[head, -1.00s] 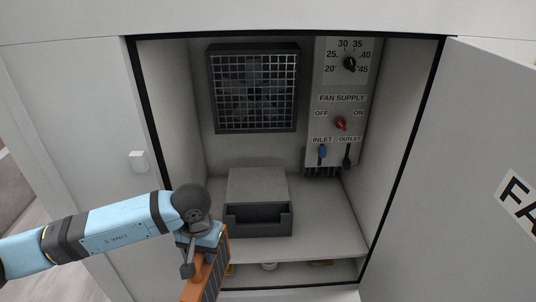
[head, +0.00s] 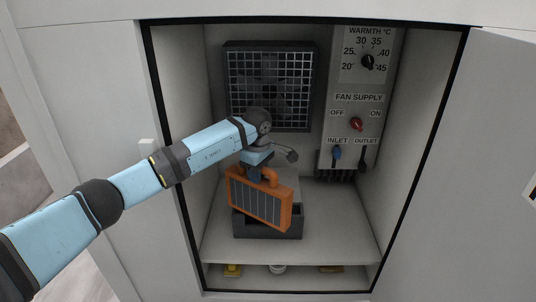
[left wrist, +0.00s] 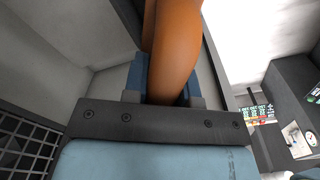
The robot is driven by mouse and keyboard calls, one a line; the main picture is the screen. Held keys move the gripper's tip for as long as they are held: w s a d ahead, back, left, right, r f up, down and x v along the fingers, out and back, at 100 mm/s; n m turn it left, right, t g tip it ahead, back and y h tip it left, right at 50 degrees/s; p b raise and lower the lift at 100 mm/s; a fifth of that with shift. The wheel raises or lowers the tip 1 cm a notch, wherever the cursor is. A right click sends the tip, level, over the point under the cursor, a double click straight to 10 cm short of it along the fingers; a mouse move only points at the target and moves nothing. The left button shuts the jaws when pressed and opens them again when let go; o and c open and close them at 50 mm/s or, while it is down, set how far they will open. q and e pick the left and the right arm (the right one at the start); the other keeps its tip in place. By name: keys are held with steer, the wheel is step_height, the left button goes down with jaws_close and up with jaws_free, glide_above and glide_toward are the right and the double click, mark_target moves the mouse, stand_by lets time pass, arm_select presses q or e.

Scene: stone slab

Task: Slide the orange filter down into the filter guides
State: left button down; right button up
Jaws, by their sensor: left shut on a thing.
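The orange filter (head: 259,203) has a dark pleated face and an orange handle (head: 268,175) on top. My left gripper (head: 259,164) is shut on that handle. In the left wrist view the orange handle (left wrist: 172,50) runs between the fingers. The filter hangs tilted inside the cabinet, its right end lower, in front of the dark open-topped box (head: 268,224) on the shelf. It hides much of that box. I cannot tell whether they touch. No separate filter guides can be made out. My right gripper is not in view.
A fan behind a grille (head: 308,90) is on the back wall. A control panel (head: 352,120) with a dial, a red switch and two levers is at right. The shelf (head: 340,225) is clear right of the box. The open door (head: 500,120) stands at right.

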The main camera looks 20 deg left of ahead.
arm_select(q)
steer(key=w+r+n+b, duration=0.1)
steer(key=w+r+n, duration=0.3)
steer(key=w+n, duration=0.2)
steer(key=shift+w+d, duration=0.45)
steer(key=shift+w, duration=0.05)
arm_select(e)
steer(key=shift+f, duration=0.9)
arm_select(q)
steer(key=shift+f, duration=0.1)
steer(key=shift+f+b, duration=1.7)
steer(key=shift+f, duration=1.15)
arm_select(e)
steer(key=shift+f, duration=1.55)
